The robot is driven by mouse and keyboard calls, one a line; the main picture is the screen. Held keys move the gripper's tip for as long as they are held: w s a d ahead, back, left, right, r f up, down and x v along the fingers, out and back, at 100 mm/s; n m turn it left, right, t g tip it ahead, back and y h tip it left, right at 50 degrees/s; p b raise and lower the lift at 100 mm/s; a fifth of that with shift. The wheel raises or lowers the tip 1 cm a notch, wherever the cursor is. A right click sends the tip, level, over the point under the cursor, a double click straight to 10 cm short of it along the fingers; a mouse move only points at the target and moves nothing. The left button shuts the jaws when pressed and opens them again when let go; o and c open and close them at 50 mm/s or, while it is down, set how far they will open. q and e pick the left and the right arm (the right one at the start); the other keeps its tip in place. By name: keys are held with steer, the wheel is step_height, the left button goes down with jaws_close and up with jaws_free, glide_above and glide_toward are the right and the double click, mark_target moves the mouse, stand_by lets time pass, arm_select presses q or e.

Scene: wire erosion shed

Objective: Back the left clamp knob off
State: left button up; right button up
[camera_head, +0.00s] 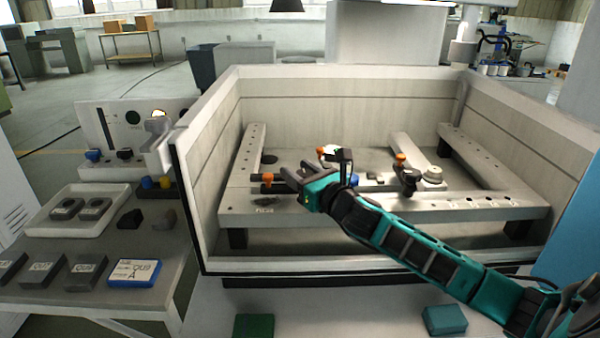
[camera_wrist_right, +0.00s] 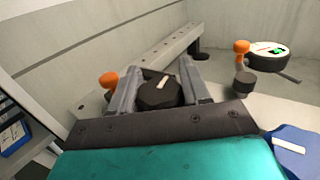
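The left clamp knob, a dark faceted knob with a white mark on top (camera_wrist_right: 158,94), shows in the right wrist view between the two fingers of my right gripper (camera_wrist_right: 157,84). The fingers lie along both sides of it and it fills most of the gap. I cannot tell whether they press on it. An orange ball (camera_wrist_right: 108,80) is just left of the fingers. In the head view my right gripper (camera_head: 296,174) reaches over the left part of the pale frame (camera_head: 350,208), beside the orange ball (camera_head: 267,178), and the knob is hidden there. My left gripper is not in view.
The frame sits inside a walled tank (camera_head: 205,170). Another clamp with a dark knob (camera_head: 410,177) and orange ball stands further right. A side table at left holds a tray (camera_head: 60,222) and several blocks.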

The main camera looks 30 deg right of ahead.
steer(key=o, duration=0.4)
steer(key=shift+s+f, duration=0.1)
steer(key=shift+s, duration=0.55)
steer(key=s, duration=1.1)
steer(key=shift+s+d, duration=0.25)
steer(key=shift+d, duration=0.1)
steer(key=shift+c, duration=0.2)
